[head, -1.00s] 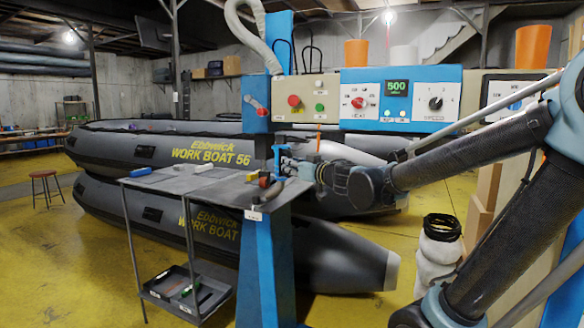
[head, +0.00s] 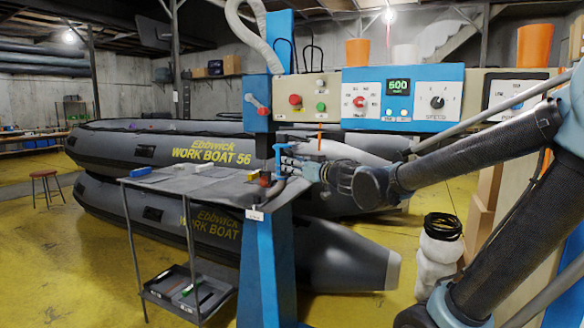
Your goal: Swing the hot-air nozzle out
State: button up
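The welding machine (head: 265,240) is a blue column with a control panel (head: 320,97) across its top. A small dark and blue fitting (head: 278,158) stands at the column above the right end of the grey work table (head: 195,185); it may be the hot-air nozzle, but it is too small to tell. My gripper (head: 287,168) reaches in from the right and is beside this fitting, overlapping it in the view. Whether they touch, and whether the fingers are open or shut, I cannot tell. A small red-brown piece (head: 264,179) is just left of my gripper.
A white bin-like roll (head: 440,245) and cardboard boxes (head: 478,220) stand at right. Yellow floor is open at left.

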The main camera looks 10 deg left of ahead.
jog(key=shift+a, duration=0.1)
dwell(0.3)
jog(key=shift+s+d, duration=0.2)
jog(key=shift+d, duration=0.05)
jog(key=v, duration=1.1)
jog(key=shift+d, duration=0.25)
